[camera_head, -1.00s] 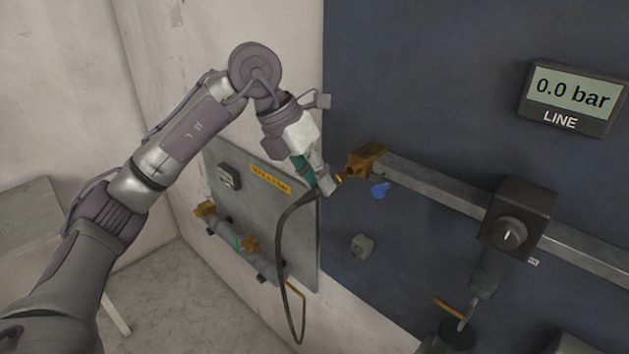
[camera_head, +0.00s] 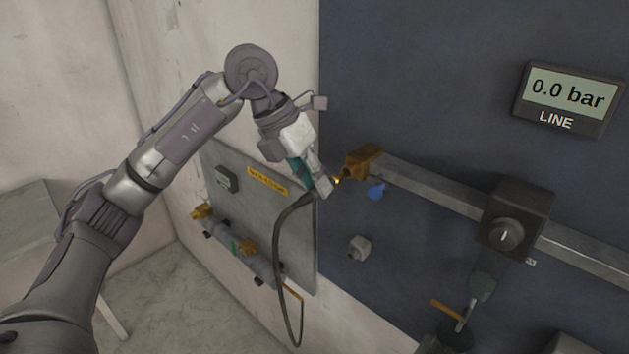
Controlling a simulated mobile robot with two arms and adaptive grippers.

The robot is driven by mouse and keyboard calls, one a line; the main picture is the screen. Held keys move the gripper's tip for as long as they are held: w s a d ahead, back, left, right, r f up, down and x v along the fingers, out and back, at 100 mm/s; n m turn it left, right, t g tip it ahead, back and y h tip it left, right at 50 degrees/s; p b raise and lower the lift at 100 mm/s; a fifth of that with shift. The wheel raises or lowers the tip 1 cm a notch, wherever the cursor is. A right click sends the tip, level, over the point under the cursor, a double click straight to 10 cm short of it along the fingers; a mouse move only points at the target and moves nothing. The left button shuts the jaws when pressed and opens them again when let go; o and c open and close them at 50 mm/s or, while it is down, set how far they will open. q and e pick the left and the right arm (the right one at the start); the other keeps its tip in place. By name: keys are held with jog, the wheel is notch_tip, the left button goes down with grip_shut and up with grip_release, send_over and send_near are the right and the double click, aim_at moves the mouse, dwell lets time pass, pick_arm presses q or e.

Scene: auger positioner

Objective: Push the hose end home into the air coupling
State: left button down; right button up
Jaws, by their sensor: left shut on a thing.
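The air coupling (camera_head: 364,161) is a brass-coloured block at the left end of a grey bar on the dark blue panel. My left gripper (camera_head: 323,187) is shut on the black hose (camera_head: 278,245) near its end, just left of and below the coupling. The brass hose end (camera_head: 336,181) shows as a small bright tip between the fingertips and the coupling's mouth. I cannot tell whether the tip is inside the mouth or just in front of it. The hose hangs down in a loop from the gripper. My right gripper is not in view.
A black box with a knob (camera_head: 507,235) is on the bar, and a LINE display (camera_head: 568,99) reads 0.0 bar. A grey wall plate with brass fittings (camera_head: 246,247) is behind the hose.

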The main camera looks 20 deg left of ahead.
aim_at(330, 177)
pick_arm(q)
jog(key=shift+w+d+r, duration=0.1)
jog(key=shift+w+d, duration=0.2)
jog(key=shift+w, duration=0.4)
jog(key=shift+w+d, duration=0.25)
jog(key=shift+w, duration=0.45)
dwell(0.8)
jog(key=c, duration=1)
grip_release()
jog(key=shift+w, duration=0.2)
jog(key=shift+o, duration=0.2)
jog(key=shift+s, duration=0.1)
jog(key=v, duration=1.1)
jog(key=shift+a+r, duration=0.2)
jog(key=shift+r, duration=0.15)
jog(key=shift+s, duration=0.15)
